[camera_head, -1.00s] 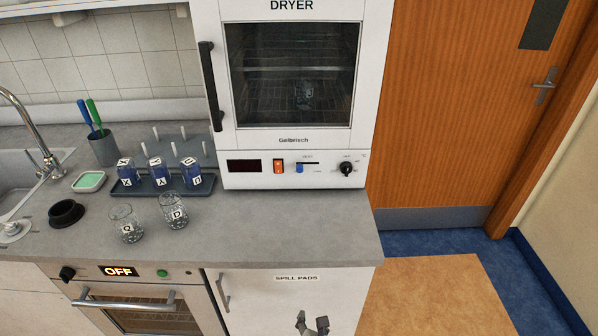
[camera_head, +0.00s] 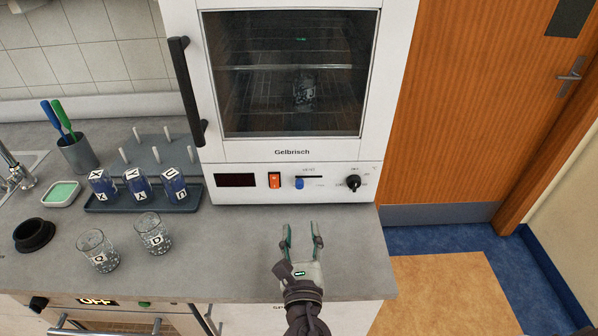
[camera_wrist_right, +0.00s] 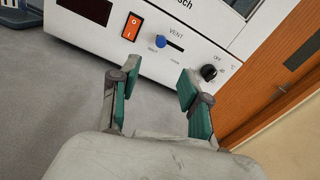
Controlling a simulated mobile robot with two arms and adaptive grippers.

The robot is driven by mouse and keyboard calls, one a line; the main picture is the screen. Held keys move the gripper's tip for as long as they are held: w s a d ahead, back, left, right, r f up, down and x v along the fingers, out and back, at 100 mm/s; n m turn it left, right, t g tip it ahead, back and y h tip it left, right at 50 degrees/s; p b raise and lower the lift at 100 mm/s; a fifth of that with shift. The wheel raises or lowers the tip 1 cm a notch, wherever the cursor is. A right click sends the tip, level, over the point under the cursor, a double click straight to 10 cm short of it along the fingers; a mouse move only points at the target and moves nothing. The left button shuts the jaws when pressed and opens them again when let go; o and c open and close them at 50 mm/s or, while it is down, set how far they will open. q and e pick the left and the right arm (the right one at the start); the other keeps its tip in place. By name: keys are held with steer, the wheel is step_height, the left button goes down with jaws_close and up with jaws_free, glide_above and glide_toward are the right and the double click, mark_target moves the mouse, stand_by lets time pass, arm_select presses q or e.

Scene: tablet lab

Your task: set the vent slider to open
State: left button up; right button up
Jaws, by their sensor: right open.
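The vent slider is a blue knob (camera_head: 299,183) at the left end of a short dark slot on the dryer's (camera_head: 290,172) white front panel. In the right wrist view the blue knob (camera_wrist_right: 160,41) sits at the left end of its slot, under the word VENT. The small labels under the slot are too small to read surely. My right gripper (camera_head: 302,228) is open and empty over the counter, in front of and below the panel, apart from the knob. In the wrist view its green-padded fingertips (camera_wrist_right: 152,80) point toward the panel. My left gripper is out of view.
An orange rocker switch (camera_head: 274,180) is left of the slider and a black rotary knob (camera_head: 353,183) right of it. A tray (camera_head: 97,207) with blue jars and two glass beakers (camera_head: 154,234) stand to the left. The counter before the dryer is clear.

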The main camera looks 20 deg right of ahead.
steer(key=p, duration=0.1)
glide_toward(299, 187)
steer(key=w, duration=0.2)
steer(key=x, duration=0.2)
steer(key=p+x, duration=0.1)
steer(key=shift+w+d+r, duration=0.2)
steer(key=shift+w+d, duration=0.1)
steer(key=shift+d, duration=0.1)
steer(key=x, duration=0.2)
steer(key=shift+w+d+f, duration=0.1)
steer(key=shift+w, duration=0.2)
steer(key=shift+w+d, duration=0.1)
steer(key=shift+w, duration=0.45)
steer(key=shift+w+d, duration=0.1)
steer(key=shift+w, duration=0.1)
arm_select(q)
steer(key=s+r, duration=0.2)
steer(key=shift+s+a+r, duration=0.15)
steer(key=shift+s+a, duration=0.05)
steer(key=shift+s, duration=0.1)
arm_select(e)
jaws_close()
